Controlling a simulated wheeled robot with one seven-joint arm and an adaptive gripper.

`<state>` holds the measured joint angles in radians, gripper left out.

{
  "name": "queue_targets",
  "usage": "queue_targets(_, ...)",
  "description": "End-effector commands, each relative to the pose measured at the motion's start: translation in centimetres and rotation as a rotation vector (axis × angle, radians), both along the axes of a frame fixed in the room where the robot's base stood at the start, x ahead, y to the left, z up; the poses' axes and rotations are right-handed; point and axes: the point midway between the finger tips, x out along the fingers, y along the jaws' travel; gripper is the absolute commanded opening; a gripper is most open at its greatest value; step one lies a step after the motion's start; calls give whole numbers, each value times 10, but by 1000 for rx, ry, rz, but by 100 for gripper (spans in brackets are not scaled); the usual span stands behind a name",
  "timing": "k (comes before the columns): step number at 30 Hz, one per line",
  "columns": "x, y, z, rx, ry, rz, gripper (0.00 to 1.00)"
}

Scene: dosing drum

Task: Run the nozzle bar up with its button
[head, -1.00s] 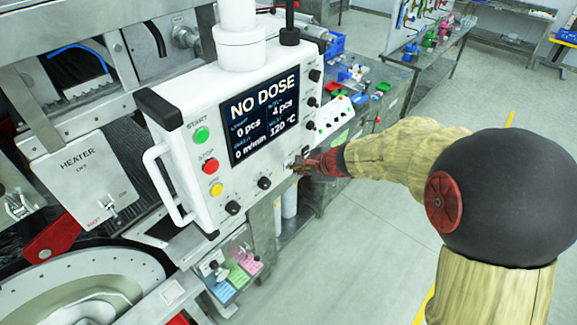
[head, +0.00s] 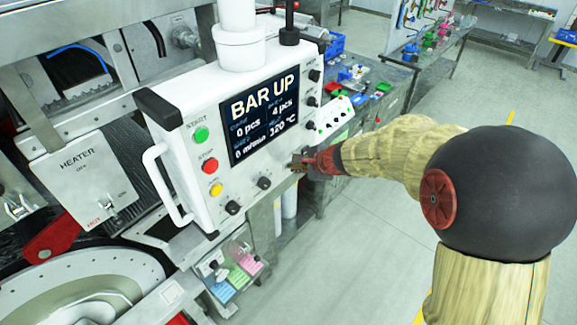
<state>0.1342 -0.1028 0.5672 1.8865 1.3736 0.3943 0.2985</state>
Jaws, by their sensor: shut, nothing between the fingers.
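The white control panel (head: 190,120) fills the middle of the head view, and its display (head: 264,112) reads "BAR UP". Green START (head: 201,135), red STOP (head: 210,166) and yellow (head: 216,190) buttons run down its left side. Black knobs (head: 264,183) sit along its lower and right edges. My gripper (head: 296,163) is shut and empty at the panel's lower right corner. It covers that part of the panel, so the bar's button and any contact with it cannot be made out. The nozzle bar itself cannot be identified.
A heater box (head: 85,175) with a switch hangs left of the panel, above a round metal drum rim (head: 85,285). A white handle (head: 163,185) sticks out from the panel's left side. A workbench with coloured parts (head: 365,88) stands behind. The floor at right is clear.

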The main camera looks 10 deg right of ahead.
Motion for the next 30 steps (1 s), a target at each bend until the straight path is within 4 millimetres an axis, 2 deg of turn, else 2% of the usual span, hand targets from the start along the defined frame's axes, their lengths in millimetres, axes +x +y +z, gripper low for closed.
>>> queue_targets(8,-1,0,0,1,0,1,0)
queue_targets(19,-14,-10,0,1,0,1,0)
queue_targets(30,-16,-11,0,0,0,0,0)
